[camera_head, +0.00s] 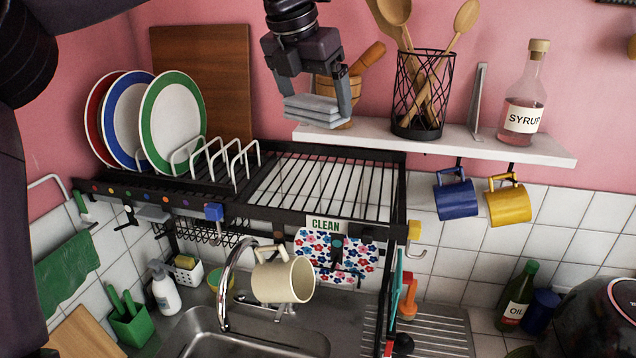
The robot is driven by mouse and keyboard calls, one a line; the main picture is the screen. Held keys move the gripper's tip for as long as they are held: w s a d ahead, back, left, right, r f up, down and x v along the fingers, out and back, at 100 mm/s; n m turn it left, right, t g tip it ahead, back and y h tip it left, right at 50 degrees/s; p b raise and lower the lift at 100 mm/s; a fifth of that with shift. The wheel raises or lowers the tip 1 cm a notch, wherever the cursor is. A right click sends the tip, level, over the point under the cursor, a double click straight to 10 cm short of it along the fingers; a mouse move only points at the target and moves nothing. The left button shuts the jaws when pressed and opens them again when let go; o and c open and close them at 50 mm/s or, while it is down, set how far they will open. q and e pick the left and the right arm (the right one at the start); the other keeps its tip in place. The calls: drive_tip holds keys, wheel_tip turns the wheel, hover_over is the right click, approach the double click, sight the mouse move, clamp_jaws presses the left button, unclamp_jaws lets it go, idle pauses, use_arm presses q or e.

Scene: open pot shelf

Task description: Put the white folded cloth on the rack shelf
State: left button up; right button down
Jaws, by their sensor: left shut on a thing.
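The white folded cloth (316,109) is a small layered stack, greyish white in this light. My left gripper (314,98) points down from the top of the view, with its fingers closed on the two sides of the cloth. The black rack shelf (325,186) lies below, with a bare slatted right half. The cloth hangs in the air above the rear part of the shelf, apart from it. It covers part of a wooden mortar behind. My right gripper is out of view.
Plates (172,118) and a white wire plate holder (215,160) fill the rack's left half. A white wall shelf (470,149) at right bears a black utensil basket (421,95) and a syrup bottle (522,100). A beige mug (283,279) hangs below the rack's front.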

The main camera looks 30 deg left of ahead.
sight(304, 113)
use_arm(q)
drive_tip(key=f, duration=0.2)
drive_tip(key=s+f, duration=0.1)
drive_tip(key=f, duration=0.2)
drive_tip(key=shift+s+a, duration=0.1)
drive_tip(key=shift+s, duration=0.1)
drive_tip(key=x, duration=0.7)
drive_tip(key=shift+s+a+f, duration=0.15)
drive_tip(key=shift+s+f, duration=0.1)
drive_tip(key=shift+f, duration=0.15)
drive_tip(key=f, duration=0.3)
drive_tip(key=shift+s+f, duration=0.15)
drive_tip(key=shift+s, duration=0.2)
drive_tip(key=shift+w+f, duration=0.15)
drive_tip(key=o, duration=0.5)
drive_tip(key=shift+o, duration=0.9)
drive_tip(key=shift+r, duration=0.4)
drive_tip(key=v, duration=1.1)
drive_tip(key=shift+s+r, duration=0.2)
drive_tip(key=shift+s, duration=0.05)
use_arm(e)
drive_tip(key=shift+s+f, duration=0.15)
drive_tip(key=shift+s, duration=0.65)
use_arm(q)
drive_tip(key=shift+f, duration=0.1)
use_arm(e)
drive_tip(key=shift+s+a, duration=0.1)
